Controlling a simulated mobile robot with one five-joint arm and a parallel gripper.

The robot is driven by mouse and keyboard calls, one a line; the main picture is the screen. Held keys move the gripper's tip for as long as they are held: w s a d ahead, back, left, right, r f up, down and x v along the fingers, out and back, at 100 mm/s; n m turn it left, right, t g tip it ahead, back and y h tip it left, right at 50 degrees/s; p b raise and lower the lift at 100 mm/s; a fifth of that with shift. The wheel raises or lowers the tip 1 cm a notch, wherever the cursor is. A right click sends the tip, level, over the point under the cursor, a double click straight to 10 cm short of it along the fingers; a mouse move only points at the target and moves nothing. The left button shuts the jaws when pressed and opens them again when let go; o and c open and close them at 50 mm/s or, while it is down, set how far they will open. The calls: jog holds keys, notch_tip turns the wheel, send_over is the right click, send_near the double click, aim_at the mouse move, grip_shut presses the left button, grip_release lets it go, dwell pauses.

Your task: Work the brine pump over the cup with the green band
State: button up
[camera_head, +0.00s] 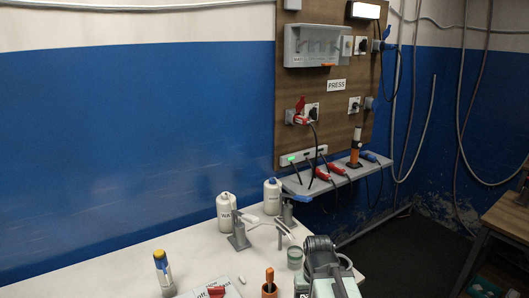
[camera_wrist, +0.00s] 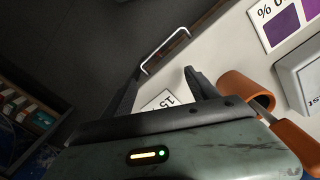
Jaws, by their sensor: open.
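Two white bottles stand on the white table, each beside a grey stand with a pale lever. The left bottle (camera_head: 226,208) has a label that seems to begin "WA". The label of the right bottle (camera_head: 272,196) is too small to read, so I cannot tell surely which pump is the brine pump. A small cup with a greenish band (camera_head: 295,258) stands in front of the right pump, just left of my arm. My gripper (camera_wrist: 161,88) is open and empty in the wrist view, with part of a white "15" card beyond its fingers. No pump shows there.
An orange holder (camera_head: 269,291) with an orange-handled tool stands left of my arm. A yellow-and-blue topped tube (camera_head: 163,272) stands further left. In the wrist view, a metal handle (camera_wrist: 165,48) is at the table's edge. A wall shelf (camera_head: 335,178) is behind.

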grip_shut()
dwell(1.5)
